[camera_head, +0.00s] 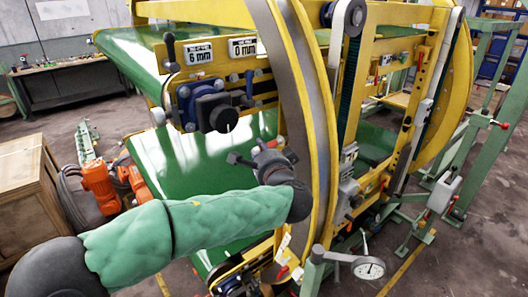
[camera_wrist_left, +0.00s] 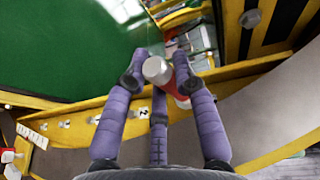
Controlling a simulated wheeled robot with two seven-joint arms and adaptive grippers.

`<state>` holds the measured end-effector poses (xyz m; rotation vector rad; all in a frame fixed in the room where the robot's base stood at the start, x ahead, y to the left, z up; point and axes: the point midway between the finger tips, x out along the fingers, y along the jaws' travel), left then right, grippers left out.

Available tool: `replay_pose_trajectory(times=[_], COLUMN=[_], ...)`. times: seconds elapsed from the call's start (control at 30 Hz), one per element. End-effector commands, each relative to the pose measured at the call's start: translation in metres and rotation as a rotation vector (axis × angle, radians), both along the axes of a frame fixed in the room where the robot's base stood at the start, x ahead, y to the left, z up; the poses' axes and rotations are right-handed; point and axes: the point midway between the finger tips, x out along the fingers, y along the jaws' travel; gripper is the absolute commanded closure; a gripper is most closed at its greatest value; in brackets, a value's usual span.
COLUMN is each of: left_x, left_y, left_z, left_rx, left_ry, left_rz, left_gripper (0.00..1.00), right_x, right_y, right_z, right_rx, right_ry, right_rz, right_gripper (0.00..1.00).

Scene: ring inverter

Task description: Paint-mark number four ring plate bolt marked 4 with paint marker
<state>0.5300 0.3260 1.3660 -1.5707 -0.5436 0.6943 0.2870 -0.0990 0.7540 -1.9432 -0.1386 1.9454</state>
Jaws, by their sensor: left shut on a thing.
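My left gripper (camera_head: 262,158) is beside the yellow ring (camera_head: 318,100), in front of its left face. In the left wrist view its purple fingers (camera_wrist_left: 165,75) are shut on the paint marker (camera_wrist_left: 158,70), which has a pale rounded end and a red part. The marker's far end is partly hidden by the fingers. The yellow ring plate (camera_wrist_left: 75,112) runs behind the fingers, with several small bolts and white number tags (camera_wrist_left: 43,128); one tag seems to read 2. I cannot make out a tag reading 4. My right gripper is not in view.
Green belts (camera_head: 215,150) lie left of the ring. A black knob unit (camera_head: 215,108) with 6 mm and 0 mm plates sits close above the left arm. A wooden crate (camera_head: 30,180) is at the left.

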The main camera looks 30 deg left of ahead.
Motion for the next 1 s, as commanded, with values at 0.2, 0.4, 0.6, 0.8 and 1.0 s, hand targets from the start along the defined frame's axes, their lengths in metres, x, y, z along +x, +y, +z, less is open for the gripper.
replay_pose_trajectory(times=[0.2, 0.4, 0.6, 0.8, 1.0], left_x=[-0.011, -0.021, -0.03, -0.036, -0.037], left_y=[0.004, 0.009, 0.013, 0.015, 0.015], left_z=[-0.001, -0.001, -0.001, -0.001, 0.0], left_rx=[-0.001, -0.001, -0.001, 0.0, -0.001], left_ry=[-0.001, -0.001, -0.001, 0.0, 0.001], left_rz=[0.0, 0.001, 0.001, 0.0, 0.0], left_gripper=[0.91, 0.91, 0.91, 0.91, 0.91], right_x=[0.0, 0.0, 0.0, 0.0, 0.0], right_y=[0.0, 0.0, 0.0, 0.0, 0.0], right_z=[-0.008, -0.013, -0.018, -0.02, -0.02], right_rx=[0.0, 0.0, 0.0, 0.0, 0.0], right_ry=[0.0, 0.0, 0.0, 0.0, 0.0], right_rz=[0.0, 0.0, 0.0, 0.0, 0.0], right_gripper=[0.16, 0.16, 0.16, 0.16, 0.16])
